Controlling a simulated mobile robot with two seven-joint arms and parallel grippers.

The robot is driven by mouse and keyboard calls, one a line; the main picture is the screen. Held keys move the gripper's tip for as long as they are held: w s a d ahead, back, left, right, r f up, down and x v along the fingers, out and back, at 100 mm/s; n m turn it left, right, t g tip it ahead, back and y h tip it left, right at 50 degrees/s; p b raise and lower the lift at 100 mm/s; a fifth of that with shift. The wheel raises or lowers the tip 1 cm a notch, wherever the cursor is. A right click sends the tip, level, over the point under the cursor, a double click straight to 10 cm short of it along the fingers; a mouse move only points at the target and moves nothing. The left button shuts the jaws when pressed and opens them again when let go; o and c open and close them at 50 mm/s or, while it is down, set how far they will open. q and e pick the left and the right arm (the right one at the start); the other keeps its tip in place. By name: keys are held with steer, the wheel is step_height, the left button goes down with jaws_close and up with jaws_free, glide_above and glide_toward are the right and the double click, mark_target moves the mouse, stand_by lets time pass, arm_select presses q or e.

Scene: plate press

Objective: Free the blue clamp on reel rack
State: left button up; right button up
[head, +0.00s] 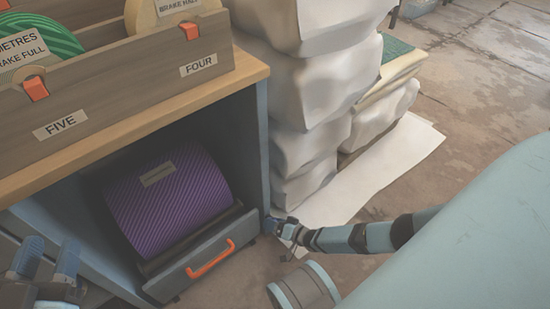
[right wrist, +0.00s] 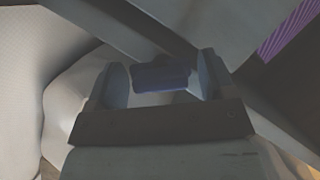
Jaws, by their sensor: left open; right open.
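A dark blue block, seemingly the blue clamp (right wrist: 162,77), shows in the right wrist view between the fingers of my right gripper (right wrist: 163,85). The fingers are apart on either side of it; I cannot tell whether they touch it. In the head view my right gripper (head: 281,226) is small, at the lower front right corner of the reel rack (head: 263,150). There the clamp cannot be made out clearly. My left gripper (head: 47,262) is open and empty at the lower left, in front of the rack.
A purple reel (head: 170,200) lies in the rack's lower bay, above a drawer front with an orange handle (head: 210,259). Labelled wooden bins (head: 120,95) hold reels on top. White sacks (head: 310,90) are stacked close by on the right. Floor (head: 480,85) is open at the far right.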

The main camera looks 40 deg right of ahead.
steer(key=c, duration=0.8)
steer(key=shift+d, duration=0.1)
